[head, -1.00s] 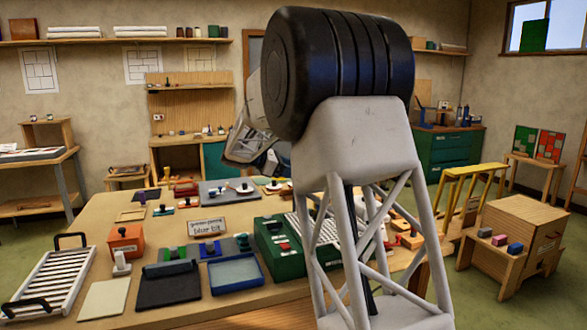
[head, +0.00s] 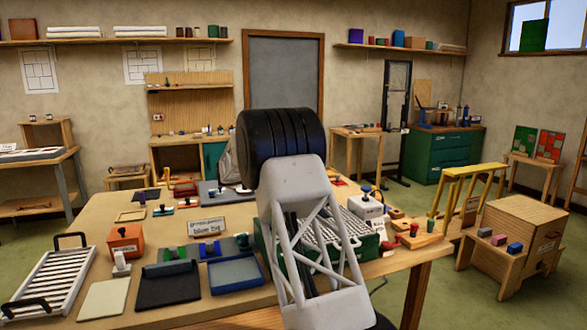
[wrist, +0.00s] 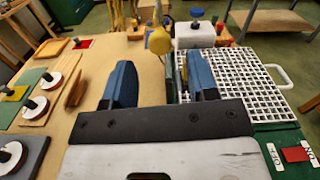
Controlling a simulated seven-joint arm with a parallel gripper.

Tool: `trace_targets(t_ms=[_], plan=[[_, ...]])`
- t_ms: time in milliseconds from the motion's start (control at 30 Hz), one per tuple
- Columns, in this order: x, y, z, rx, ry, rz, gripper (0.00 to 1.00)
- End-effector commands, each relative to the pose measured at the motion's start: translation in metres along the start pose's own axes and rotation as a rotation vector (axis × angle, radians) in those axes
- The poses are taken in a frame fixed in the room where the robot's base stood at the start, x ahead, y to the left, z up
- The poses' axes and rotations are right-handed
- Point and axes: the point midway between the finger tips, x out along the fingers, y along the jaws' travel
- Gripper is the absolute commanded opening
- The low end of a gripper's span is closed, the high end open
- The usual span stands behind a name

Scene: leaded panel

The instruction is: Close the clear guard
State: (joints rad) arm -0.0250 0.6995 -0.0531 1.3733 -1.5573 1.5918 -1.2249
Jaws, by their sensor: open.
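The green machine (head: 266,240) stands at the right side of the bench, with a white grid top (head: 342,232); my arm hides part of it. In the wrist view the white grid (wrist: 235,75) lies right of and beyond my right finger. A yellow ball knob (wrist: 159,40) stands up just beyond the gap between my fingertips. I cannot make out the clear guard itself or tell whether the knob belongs to it. My gripper (wrist: 162,76) is open, with blue fingers. A narrow green and yellow upright edge shows beside the right finger. The head view hides my gripper behind my arm.
A white box with a dark knob (head: 366,207) stands behind the grid; it also shows in the wrist view (wrist: 194,36). A red switch (wrist: 296,154) is at lower right. Several suction-cup tools lie at left in the wrist view.

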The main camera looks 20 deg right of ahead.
Motion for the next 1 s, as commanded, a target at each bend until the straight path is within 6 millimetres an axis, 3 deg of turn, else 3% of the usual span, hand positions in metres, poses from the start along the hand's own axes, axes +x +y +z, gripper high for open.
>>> trace_targets(t_ms=[567, 1000], plan=[[0.006, 0.001, 0.0, -0.002, -0.003, -0.001, 0.53], [0.052, 0.001, 0.0, -0.002, -0.003, -0.002, 0.53]])
